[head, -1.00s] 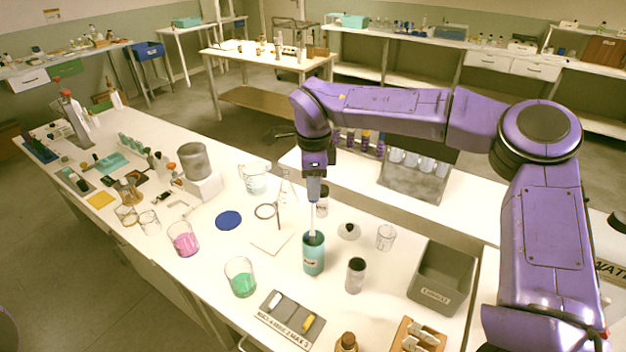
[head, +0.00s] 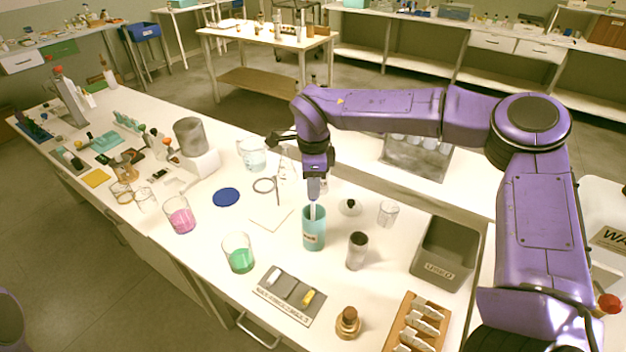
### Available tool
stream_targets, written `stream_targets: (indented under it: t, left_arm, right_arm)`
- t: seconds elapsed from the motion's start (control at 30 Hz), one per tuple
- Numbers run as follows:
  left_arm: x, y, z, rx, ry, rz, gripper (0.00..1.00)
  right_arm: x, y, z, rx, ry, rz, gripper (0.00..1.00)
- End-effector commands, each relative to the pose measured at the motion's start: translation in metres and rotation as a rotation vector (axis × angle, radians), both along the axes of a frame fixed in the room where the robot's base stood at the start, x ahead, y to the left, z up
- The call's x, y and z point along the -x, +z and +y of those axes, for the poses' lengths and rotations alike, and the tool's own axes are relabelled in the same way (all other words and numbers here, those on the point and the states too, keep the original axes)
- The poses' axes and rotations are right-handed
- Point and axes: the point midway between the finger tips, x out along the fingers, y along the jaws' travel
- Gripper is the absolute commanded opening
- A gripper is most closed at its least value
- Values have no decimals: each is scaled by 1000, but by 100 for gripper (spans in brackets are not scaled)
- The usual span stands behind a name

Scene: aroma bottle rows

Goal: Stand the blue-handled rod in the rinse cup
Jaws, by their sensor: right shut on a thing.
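The rinse cup (head: 314,239) is a teal cup with a small label. It stands upright on the white bench, near the middle of the head view. My right gripper (head: 314,192) is just above the cup's mouth, pointing down, and is shut on the rod (head: 313,211). A short pale length of the rod shows below the fingers, nearly upright, with its lower end inside the cup and hidden by the wall. The rod's blue handle is mostly hidden in the gripper. I cannot tell whether the rod touches the cup's bottom. My left gripper is not in view.
A dark-capped jar (head: 357,251) stands close right of the cup. A grey bin (head: 446,252) stands farther right. A pale flat square (head: 270,216) lies left of the cup.

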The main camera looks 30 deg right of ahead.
Motion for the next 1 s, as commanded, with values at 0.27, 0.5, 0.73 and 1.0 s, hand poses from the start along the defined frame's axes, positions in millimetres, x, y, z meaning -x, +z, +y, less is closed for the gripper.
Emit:
stream_targets:
  t: [0.27, 0.5, 0.73, 1.0]
  left_arm:
    - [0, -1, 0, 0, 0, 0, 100]
    - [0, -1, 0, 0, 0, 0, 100]
    - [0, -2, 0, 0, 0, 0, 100]
    - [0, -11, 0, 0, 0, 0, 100]
  right_arm:
    - [0, -2, 0, 0, 0, 0, 0]
    - [0, -2, 0, 0, -1, 0, 53]
    - [0, 0, 0, 0, -1, -1, 53]
    - [-1, 51, 0, 1, -2, -6, 53]
